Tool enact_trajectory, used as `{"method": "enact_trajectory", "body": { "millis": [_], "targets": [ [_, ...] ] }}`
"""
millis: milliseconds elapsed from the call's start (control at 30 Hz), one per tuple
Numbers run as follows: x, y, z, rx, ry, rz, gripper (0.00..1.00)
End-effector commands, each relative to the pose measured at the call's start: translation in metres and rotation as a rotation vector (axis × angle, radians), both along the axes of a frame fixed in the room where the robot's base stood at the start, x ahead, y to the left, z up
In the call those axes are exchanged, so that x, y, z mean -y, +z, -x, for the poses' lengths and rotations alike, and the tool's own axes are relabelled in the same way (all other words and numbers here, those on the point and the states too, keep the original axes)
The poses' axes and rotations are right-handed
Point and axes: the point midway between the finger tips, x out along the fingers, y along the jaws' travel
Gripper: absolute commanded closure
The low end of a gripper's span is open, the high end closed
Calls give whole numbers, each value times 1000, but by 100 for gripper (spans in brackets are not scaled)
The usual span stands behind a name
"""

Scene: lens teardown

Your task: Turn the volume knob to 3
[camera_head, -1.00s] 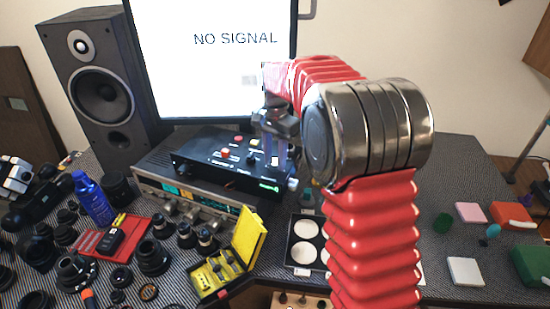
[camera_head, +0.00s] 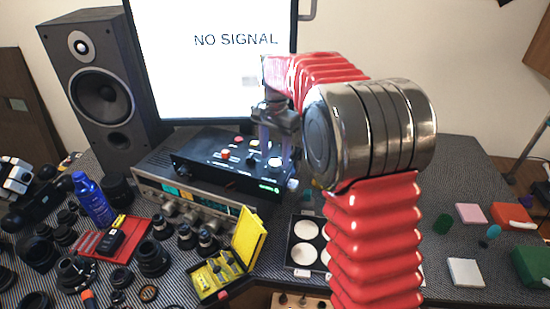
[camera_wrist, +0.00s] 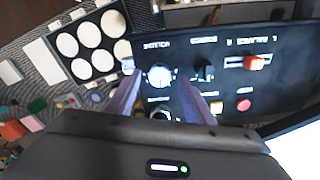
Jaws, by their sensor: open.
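The black control box (camera_head: 215,172) sits on top of a silver receiver. A bright round knob (camera_wrist: 158,76) is on its panel, by a label that reads upside down and looks like VOLUME. It also shows as a bright spot in the head view (camera_head: 275,162). Its pointer and setting are too washed out to read. My gripper (camera_wrist: 158,80) is open, its two fingers on either side of this knob. I cannot tell whether they touch it. In the head view my gripper (camera_head: 275,150) is above the right end of the box, pointing down.
Close by on the panel are a black knob (camera_wrist: 205,72), an orange slider (camera_wrist: 254,62), a red button (camera_wrist: 243,105) and another round control (camera_wrist: 160,114). The receiver (camera_head: 170,190) is below the box. A monitor (camera_head: 210,60) stands behind. A tray of white discs (camera_head: 290,262) lies in front.

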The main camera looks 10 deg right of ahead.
Motion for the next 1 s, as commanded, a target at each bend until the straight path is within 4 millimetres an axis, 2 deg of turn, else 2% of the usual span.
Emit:
{"method": "enact_trajectory", "body": {
  "millis": [600,800,1000],
  "targets": [
    [0,103,-1,3,0,0,52],
    [0,118,-1,1,0,0,52],
    [0,120,0,1,0,0,52]
  ]
}}
